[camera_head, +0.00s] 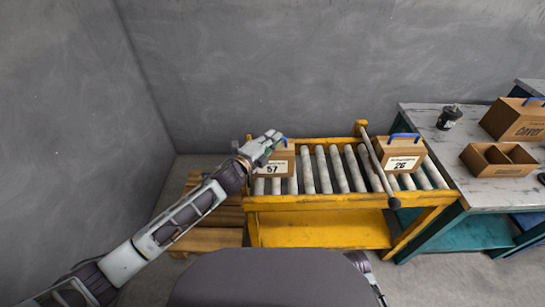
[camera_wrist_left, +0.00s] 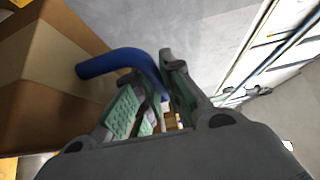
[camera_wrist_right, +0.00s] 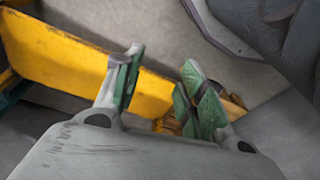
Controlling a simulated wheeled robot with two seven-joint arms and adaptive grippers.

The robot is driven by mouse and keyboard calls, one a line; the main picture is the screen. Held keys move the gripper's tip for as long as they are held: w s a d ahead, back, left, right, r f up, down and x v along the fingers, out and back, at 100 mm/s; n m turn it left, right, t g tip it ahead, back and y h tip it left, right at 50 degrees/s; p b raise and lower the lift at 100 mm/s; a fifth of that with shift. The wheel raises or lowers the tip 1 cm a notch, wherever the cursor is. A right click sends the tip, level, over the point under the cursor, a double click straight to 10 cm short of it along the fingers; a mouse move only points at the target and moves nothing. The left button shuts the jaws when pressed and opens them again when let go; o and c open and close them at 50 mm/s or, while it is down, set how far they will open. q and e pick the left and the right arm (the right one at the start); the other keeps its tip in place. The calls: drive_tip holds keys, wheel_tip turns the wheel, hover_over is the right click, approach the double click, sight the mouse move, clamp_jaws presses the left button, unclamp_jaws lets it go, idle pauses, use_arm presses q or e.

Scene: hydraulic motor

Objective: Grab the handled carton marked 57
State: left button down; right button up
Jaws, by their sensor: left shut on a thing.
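The brown carton marked 57 (camera_head: 278,165) sits at the left end of the yellow roller conveyor. It has a blue handle on top. My left gripper (camera_head: 274,138) is at that handle, above the carton. In the left wrist view the blue handle (camera_wrist_left: 122,62) runs from the carton (camera_wrist_left: 42,85) in between the fingers of my left gripper (camera_wrist_left: 155,85), which is shut on it. My right gripper (camera_wrist_right: 157,83) shows only in its own wrist view. Its fingers are apart with nothing between them.
The roller conveyor (camera_head: 318,202) also holds a second blue-handled carton marked 26 (camera_head: 402,155), beside a grey bar (camera_head: 375,160). A wooden pallet (camera_head: 205,238) lies left.

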use_arm(q)
drive_tip(key=shift+w+r, duration=0.1)
drive_tip(key=shift+r, duration=0.15)
drive_tip(key=shift+a+r+p, duration=0.1)
drive_tip(key=shift+r+p, duration=0.3)
drive_tip(key=shift+r, duration=0.55)
wheel_tip(320, 180, up, 4)
drive_tip(key=shift+r+p, duration=0.15)
drive_tip(key=shift+p, duration=0.6)
wheel_tip(320, 180, up, 2)
drive_tip(key=shift+p, duration=0.3)
drive_tip(key=shift+r+p, duration=0.3)
drive_tip(key=shift+r, duration=0.55)
use_arm(e)
wheel_tip(320, 180, down, 8)
drive_tip(key=d, duration=0.1)
drive_tip(key=shift+s+d, duration=0.35)
